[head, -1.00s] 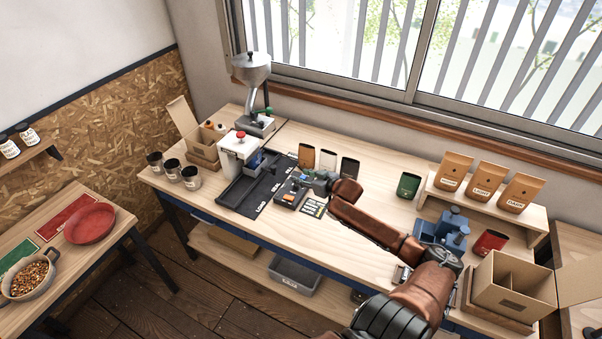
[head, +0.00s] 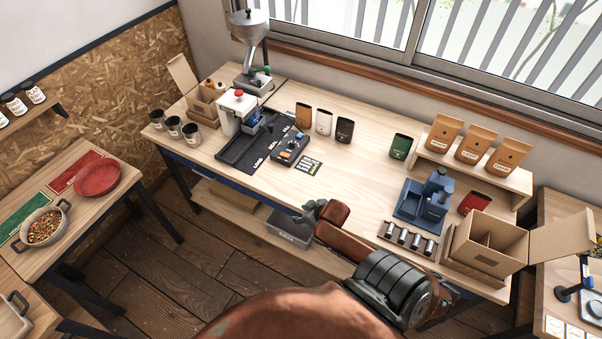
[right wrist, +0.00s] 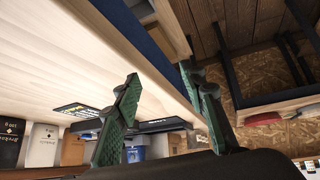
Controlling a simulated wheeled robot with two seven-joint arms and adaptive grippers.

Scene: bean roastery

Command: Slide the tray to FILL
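The dark slide base (head: 238,152) lies on the workbench in the head view, with white lettering along its right side. LOAD reads at the front end; the lettering farther back is too small to read surely. A white dispenser with a red knob (head: 238,103) stands over its left side, with a blue part (head: 252,119) beside it. I cannot tell which part is the tray. A dark control box (head: 291,149) sits just right of the base. My right gripper (head: 314,210) is at the bench's front edge, apart from the base; the right wrist view shows its green fingers (right wrist: 160,80) apart and empty. My left gripper is not in view.
Three cups (head: 174,127) stand left of the base. Brown, white and black bags (head: 324,122) stand behind the control box. A blue press (head: 425,200) and an open carton (head: 487,243) occupy the right end. The bench middle (head: 350,180) is clear.

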